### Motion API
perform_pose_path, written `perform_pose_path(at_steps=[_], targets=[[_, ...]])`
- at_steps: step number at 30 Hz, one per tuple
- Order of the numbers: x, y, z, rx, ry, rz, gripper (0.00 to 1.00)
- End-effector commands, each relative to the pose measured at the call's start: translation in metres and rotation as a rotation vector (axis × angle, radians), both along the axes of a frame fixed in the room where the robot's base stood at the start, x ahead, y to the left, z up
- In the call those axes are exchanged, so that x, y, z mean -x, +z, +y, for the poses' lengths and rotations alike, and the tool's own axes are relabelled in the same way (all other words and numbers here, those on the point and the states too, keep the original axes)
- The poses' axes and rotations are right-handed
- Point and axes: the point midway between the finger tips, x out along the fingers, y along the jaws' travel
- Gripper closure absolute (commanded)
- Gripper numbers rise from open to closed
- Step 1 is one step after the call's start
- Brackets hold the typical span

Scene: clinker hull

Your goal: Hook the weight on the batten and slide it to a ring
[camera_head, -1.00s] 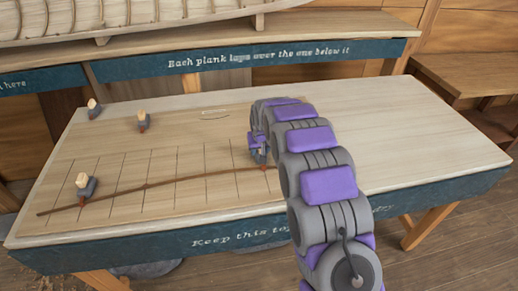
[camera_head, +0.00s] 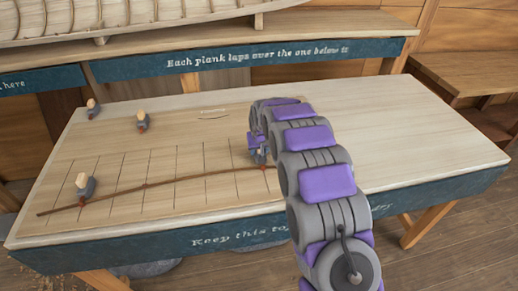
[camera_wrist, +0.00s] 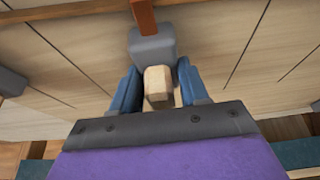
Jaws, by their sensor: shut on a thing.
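In the wrist view my gripper (camera_wrist: 158,88) is shut on the pale wooden knob of a grey weight (camera_wrist: 152,46). In the head view my gripper (camera_head: 259,153) is at the right end of the thin brown batten (camera_head: 195,176), which curves across the ruled board. Another grey weight (camera_head: 86,187) with a pale knob sits at the batten's left part. Two more weights, one at the far left (camera_head: 93,110) and one beside it (camera_head: 142,123), stand apart from the batten.
The board (camera_head: 110,155) has several thin ruled lines and lies on a wooden table (camera_head: 410,130). A small pale curved piece (camera_head: 214,115) lies near the board's back edge. The table's right side is clear. A planked hull (camera_head: 130,15) stands on a shelf behind.

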Motion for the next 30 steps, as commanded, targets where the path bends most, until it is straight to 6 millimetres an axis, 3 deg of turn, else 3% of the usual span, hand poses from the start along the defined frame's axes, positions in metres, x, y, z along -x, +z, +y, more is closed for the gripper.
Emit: perform_pose_path(at_steps=[5, 6, 14, 23, 30], targets=[[-0.001, 0.001, 0.0, -0.001, 0.0, -0.003, 1.0], [-0.001, 0.001, 0.0, -0.001, 0.0, -0.003, 0.52], [-0.001, 0.0, 0.0, 0.0, 0.0, -0.001, 0.27], [0.0, 0.001, 0.0, 0.0, 0.0, 0.0, 0.26], [0.01, 0.031, -0.002, 0.0, 0.0, -0.004, 0.26]])
